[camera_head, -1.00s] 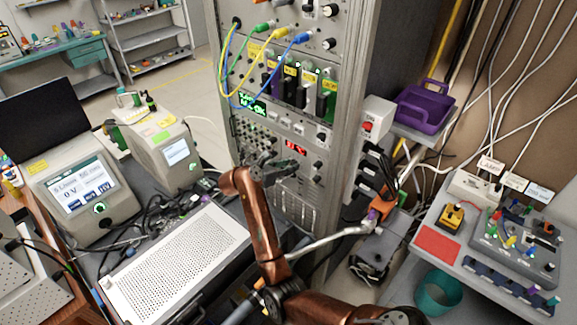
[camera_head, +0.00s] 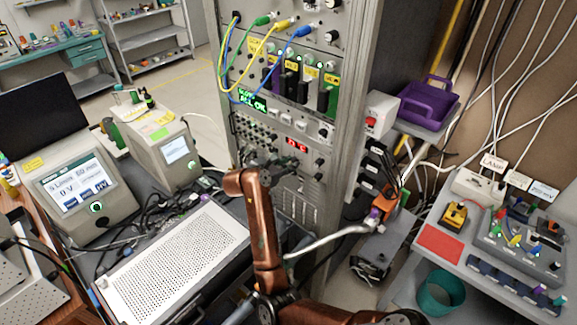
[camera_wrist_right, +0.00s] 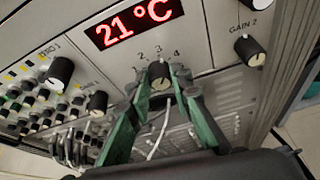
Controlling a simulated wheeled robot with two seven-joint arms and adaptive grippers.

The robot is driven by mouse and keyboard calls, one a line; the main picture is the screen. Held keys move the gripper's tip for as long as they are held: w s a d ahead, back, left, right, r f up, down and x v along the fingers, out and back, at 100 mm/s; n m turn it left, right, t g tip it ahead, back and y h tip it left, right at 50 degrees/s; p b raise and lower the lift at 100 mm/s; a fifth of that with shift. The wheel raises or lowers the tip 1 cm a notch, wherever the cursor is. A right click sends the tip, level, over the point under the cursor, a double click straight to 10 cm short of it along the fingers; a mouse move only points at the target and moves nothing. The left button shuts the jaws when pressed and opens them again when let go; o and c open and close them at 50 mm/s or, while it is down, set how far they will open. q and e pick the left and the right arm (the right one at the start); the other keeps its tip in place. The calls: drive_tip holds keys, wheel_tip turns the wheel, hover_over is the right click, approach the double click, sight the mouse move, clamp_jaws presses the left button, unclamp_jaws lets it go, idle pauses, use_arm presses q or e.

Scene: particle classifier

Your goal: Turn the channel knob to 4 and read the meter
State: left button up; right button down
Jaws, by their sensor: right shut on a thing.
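The channel knob (camera_wrist_right: 159,76) is a small black knob with a pale face on a light panel, with the numbers 1, 2, 3 and 4 around it. My right gripper (camera_wrist_right: 161,88) has its green-sided fingers closed on either side of it. I cannot tell clearly which number its mark faces. In the head view my right gripper (camera_head: 284,166) is at the front of the rack, and its fingers hide the knob. A red display (camera_wrist_right: 138,20) above the knob reads 21 °C. I cannot tell which display is the task's meter. My left gripper is out of view.
A GAIN 2 knob (camera_wrist_right: 250,50) is to the right of the channel knob. A perforated white box (camera_head: 180,254) and bench instruments (camera_head: 80,195) stand at left.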

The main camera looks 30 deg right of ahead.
use_arm(q)
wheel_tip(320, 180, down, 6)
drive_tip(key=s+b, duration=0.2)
drive_tip(key=b, duration=0.4)
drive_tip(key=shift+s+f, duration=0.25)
use_arm(e)
drive_tip(key=shift+s+f+m+t, duration=0.1)
drive_tip(key=shift+f+m+t, duration=0.05)
drive_tip(key=shift+m+t, duration=0.8)
drive_tip(key=shift+s+f+m+t, duration=0.1)
drive_tip(key=shift+m+t, duration=0.45)
drive_tip(key=shift+m, duration=0.7)
drive_tip(key=c, duration=1.7)
unclamp_jaws()
drive_tip(key=shift+r, duration=0.1)
drive_tip(key=shift+c, duration=0.2)
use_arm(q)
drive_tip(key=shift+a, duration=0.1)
use_arm(e)
wheel_tip(320, 180, up, 10)
